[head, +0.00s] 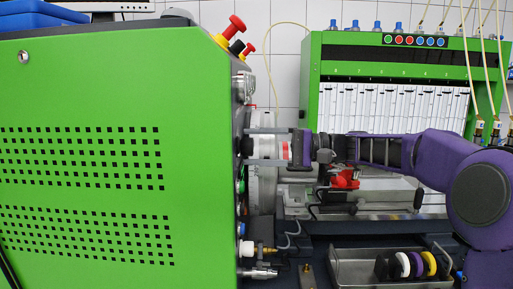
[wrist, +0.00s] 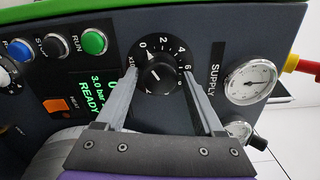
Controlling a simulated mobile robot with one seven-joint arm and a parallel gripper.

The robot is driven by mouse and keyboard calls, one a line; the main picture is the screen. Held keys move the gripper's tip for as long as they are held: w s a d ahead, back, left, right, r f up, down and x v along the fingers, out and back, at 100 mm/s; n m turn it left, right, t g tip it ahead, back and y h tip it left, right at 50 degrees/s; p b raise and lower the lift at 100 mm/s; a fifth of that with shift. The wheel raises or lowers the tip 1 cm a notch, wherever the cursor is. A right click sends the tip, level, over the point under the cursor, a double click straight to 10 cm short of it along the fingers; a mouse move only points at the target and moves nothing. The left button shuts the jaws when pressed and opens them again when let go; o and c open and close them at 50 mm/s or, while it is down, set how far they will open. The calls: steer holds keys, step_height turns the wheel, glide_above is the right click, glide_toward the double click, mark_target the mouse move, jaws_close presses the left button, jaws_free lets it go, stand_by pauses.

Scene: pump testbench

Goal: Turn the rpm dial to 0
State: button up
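The rpm dial (wrist: 158,76) is a round black knob with a white mark, on the dark panel in the wrist view. White numbers such as 0, 2, 4 and 6 run around it, with 0 at its upper left. The exact number its mark points to is hard to read. My gripper (wrist: 160,88) is open, one grey finger on each side of the dial. I cannot tell whether the fingers touch it. In the head view my gripper (head: 250,146) reaches left to the panel edge, and the dial face is hidden.
Green RUN (wrist: 95,42), black and blue buttons, an orange switch (wrist: 57,105) and a lit READY display (wrist: 93,90) lie left of the dial. A SUPPLY gauge (wrist: 250,80) is to the right. A metal tray (head: 355,268) with rings stands below my arm.

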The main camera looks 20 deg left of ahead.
steer(key=shift+o, duration=0.6)
steer(key=p+v, duration=0.1)
steer(key=v, duration=1.6)
steer(key=shift+w+d+p, duration=0.15)
steer(key=shift+p, duration=0.25)
